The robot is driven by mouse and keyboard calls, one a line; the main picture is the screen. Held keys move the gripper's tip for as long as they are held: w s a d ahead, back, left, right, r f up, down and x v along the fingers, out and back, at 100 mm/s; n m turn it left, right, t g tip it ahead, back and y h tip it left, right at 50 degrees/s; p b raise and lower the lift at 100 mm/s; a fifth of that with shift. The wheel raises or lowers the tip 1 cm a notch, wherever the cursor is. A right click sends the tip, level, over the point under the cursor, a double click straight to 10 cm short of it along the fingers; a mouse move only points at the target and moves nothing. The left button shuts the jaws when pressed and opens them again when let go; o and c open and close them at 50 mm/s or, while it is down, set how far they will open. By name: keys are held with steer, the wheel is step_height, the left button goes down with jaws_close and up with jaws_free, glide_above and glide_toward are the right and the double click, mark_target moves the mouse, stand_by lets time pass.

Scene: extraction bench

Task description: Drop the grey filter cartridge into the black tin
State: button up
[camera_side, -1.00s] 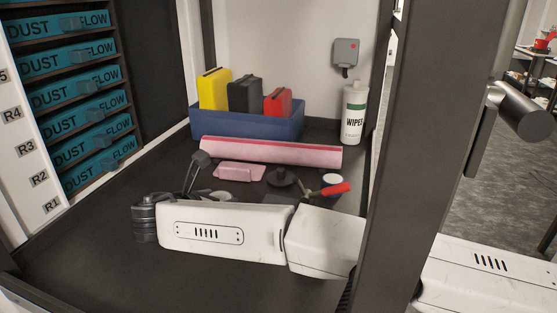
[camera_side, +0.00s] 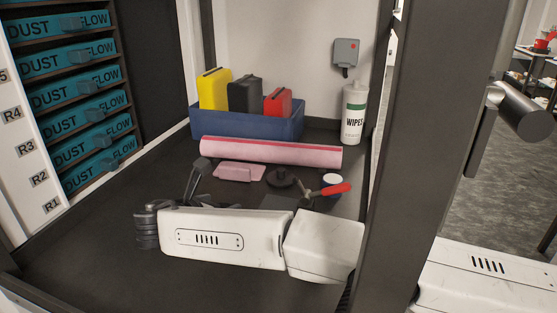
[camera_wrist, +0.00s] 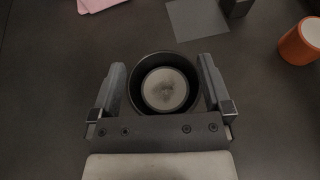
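In the wrist view the black tin (camera_wrist: 136,76) is a round, dark-rimmed ring below my gripper. The grey filter cartridge (camera_wrist: 165,90) shows as a pale grey disc inside that ring. My gripper (camera_wrist: 162,62) has its two fingers spread apart, one on each side of the tin, with dark gaps between the fingers and the cartridge. In the side view one dark finger (camera_side: 194,178) sticks up behind my white arm; the tin and the cartridge are hidden there.
A pink pad (camera_side: 239,172) and a pink roll (camera_side: 270,152) lie beyond my arm. A blue bin (camera_side: 248,127) and a wipes bottle (camera_side: 353,118) stand at the back. An orange cup (camera_wrist: 298,44) and a grey square (camera_wrist: 198,20) show in the wrist view.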

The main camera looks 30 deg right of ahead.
steer(key=shift+r, duration=0.15)
step_height(320, 180, up, 6)
steer(key=shift+d, duration=0.15)
stand_by(0.7)
steer(key=shift+s+d, duration=0.1)
steer(key=shift+s, duration=0.1)
steer(key=shift+s+d+f, duration=0.5)
steer(key=shift+d+f, duration=0.05)
steer(key=shift+f, duration=0.1)
steer(key=shift+s+d+f, duration=1.1)
steer(key=shift+s+d, duration=0.45)
steer(key=shift+s, duration=0.05)
steer(key=x, duration=0.7)
steer(key=f+x, duration=0.1)
steer(key=x, duration=0.6)
steer(key=shift+s+a+f, duration=0.15)
steer(key=shift+a, duration=0.1)
steer(key=shift+w+d+f, duration=0.45)
steer(key=shift+d+f, duration=0.2)
steer(key=shift+f, duration=0.1)
